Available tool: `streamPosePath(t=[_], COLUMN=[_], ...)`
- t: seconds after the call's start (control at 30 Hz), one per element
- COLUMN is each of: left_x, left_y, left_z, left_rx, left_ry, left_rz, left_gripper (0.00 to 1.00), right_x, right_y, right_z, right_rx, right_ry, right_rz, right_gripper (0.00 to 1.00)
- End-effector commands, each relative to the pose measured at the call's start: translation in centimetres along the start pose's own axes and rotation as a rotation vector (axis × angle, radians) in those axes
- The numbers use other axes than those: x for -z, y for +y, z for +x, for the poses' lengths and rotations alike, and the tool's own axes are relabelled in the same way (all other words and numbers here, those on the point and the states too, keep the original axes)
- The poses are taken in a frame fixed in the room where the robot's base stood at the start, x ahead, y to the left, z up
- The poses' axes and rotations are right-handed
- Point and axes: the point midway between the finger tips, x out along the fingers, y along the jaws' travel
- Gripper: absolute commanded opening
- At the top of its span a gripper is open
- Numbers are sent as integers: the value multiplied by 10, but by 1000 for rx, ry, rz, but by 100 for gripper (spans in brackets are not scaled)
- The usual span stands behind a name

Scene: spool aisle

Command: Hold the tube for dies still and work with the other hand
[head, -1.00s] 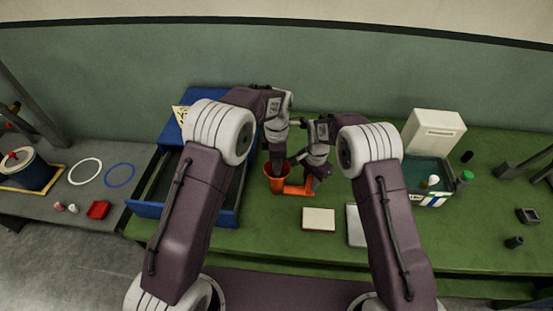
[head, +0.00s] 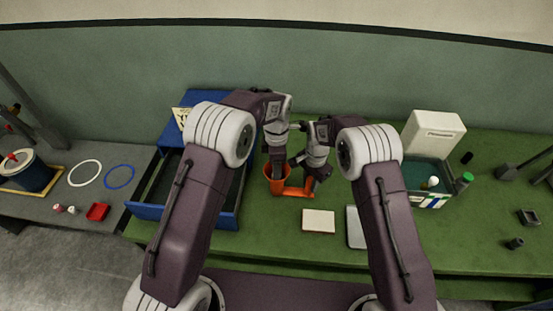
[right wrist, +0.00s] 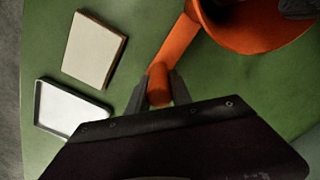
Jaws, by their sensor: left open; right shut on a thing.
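The orange tube for dies (head: 276,184) stands on the green bench top, with an orange bar-like handle (head: 298,191) running to the right. My right gripper (head: 312,182) is shut on the end of that handle; the right wrist view shows its fingers (right wrist: 158,92) on both sides of the handle's tip. My left gripper (head: 277,168) is open and points down at the tube's mouth, its fingertips at or inside the rim. The tube's inside is hidden. A dark piece of the left gripper shows at the right wrist view's upper right corner.
A blue open-drawer box (head: 229,219) is left of the tube. A cream block (head: 318,221) and a pale tray (head: 356,228) lie in front. A lidded box (head: 434,134) stands right. A blue ring (head: 119,177) and red dish (head: 98,212) lie far left.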

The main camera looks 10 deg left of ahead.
Motion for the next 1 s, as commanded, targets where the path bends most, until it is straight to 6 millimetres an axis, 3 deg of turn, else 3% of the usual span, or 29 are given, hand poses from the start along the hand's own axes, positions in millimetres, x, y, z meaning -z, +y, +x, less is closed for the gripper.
streamPosePath(t=[0.2,0.4,0.57,1.0], left_x=[0,0,0,0], left_y=[2,1,0,0], left_z=[-58,-96,-107,-108], left_rx=[-8,-5,-2,-2], left_ry=[-3,-2,-1,0], left_rz=[0,0,0,0], left_gripper=[52,52,52,52], right_x=[0,0,0,0], right_y=[1,1,1,1], right_z=[1,1,1,0], right_rx=[-3,-3,-2,-2], right_ry=[-1,0,0,0], right_rz=[0,0,1,1], right_gripper=[0,0,0,0])
